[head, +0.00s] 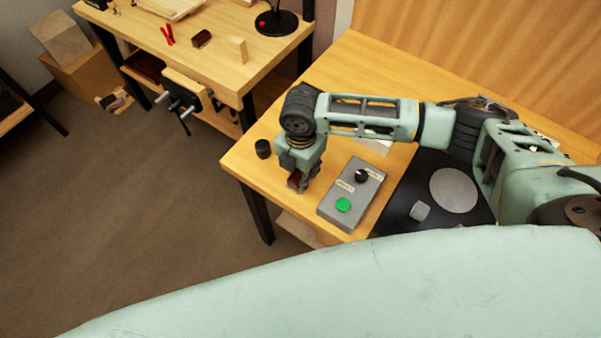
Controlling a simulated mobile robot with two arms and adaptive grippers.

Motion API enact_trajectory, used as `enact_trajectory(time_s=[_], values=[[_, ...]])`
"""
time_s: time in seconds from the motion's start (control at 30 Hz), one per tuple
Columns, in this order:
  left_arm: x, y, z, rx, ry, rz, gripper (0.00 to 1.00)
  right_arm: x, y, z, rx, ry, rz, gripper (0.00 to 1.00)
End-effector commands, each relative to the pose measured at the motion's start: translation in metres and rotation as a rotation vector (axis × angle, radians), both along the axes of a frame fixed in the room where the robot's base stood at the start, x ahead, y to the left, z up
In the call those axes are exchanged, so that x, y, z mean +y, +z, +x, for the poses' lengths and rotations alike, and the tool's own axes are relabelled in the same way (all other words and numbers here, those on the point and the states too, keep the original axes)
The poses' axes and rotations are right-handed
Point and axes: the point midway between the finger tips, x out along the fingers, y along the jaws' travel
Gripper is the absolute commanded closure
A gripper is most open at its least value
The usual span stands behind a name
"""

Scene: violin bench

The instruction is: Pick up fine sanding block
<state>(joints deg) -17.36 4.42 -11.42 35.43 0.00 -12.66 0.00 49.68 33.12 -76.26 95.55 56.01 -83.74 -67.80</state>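A small reddish-brown block (293,180), which looks like a sanding block, sits at the near left part of the right-hand table, mostly hidden by my gripper. My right gripper (301,184) points down over this block, with its fingers at or around it. Whether the fingers touch or clasp the block cannot be made out. A similar dark brown block (202,38) lies on the far workbench; no label can be read on either block. My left gripper is not in view.
A grey control box (351,194) with a green button and black knob stands just right of my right gripper. A black plate (420,170) with a grey disc lies further right. A small black cylinder (262,148) stands by the table's left edge (232,170).

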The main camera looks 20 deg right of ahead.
Motion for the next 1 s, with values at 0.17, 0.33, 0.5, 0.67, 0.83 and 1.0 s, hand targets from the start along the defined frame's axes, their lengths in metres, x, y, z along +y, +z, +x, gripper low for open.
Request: enact_trajectory(time_s=[0.17, 0.33, 0.5, 0.67, 0.83, 1.0], values=[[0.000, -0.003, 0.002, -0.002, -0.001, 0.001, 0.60, 0.000, 0.007, 0.001, -0.002, 0.000, 0.001, 0.99], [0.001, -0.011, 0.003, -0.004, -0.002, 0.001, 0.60, 0.000, 0.028, 0.002, -0.005, -0.001, 0.002, 0.99], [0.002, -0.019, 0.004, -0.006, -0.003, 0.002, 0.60, -0.021, 0.053, -0.015, -0.002, -0.001, -0.002, 0.99], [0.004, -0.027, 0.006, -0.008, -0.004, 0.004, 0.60, -0.050, 0.075, -0.038, -0.002, -0.003, -0.001, 0.99], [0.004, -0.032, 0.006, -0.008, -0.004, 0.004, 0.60, -0.074, 0.095, -0.058, -0.001, -0.002, -0.002, 0.99], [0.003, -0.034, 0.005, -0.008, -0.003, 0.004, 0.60, -0.087, 0.106, -0.068, -0.001, -0.002, 0.001, 0.99]])
